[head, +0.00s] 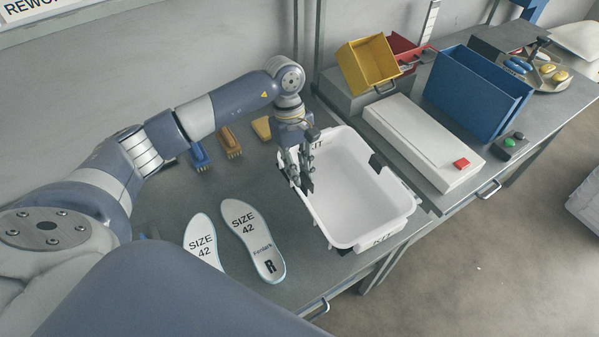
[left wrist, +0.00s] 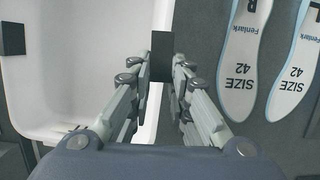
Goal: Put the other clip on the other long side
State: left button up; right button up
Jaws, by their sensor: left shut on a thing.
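The white kit tray (head: 355,190) stands on the grey table, its wall also along the left of the left wrist view (left wrist: 70,125). One dark clip (head: 376,163) sits on its right long side; it shows at the far left of the left wrist view (left wrist: 12,38). My left gripper (head: 306,184) points down at the tray's left long side. In the left wrist view it is shut on the other dark clip (left wrist: 161,55), which overlaps that rim. Whether the clip is seated on the rim I cannot tell. My right gripper is not in view.
Two insoles (head: 252,240) lie left of the tray. On the right bench are a white box (head: 420,145) with a red button, a blue bin (head: 475,90) and a yellow bin (head: 366,65).

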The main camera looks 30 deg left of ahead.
pick_arm(q)
jog(key=shift+a+p+x, duration=0.25)
jog(key=shift+p+x, duration=0.3)
jog(key=shift+x, duration=0.5)
jog(key=shift+w+f, duration=0.1)
jog(key=shift+f, duration=0.2)
jog(key=shift+f+b, duration=0.45)
jog(key=shift+b, duration=0.25)
jog(key=shift+f, duration=0.15)
jog(key=shift+b, duration=0.3)
jog(key=o, duration=0.8)
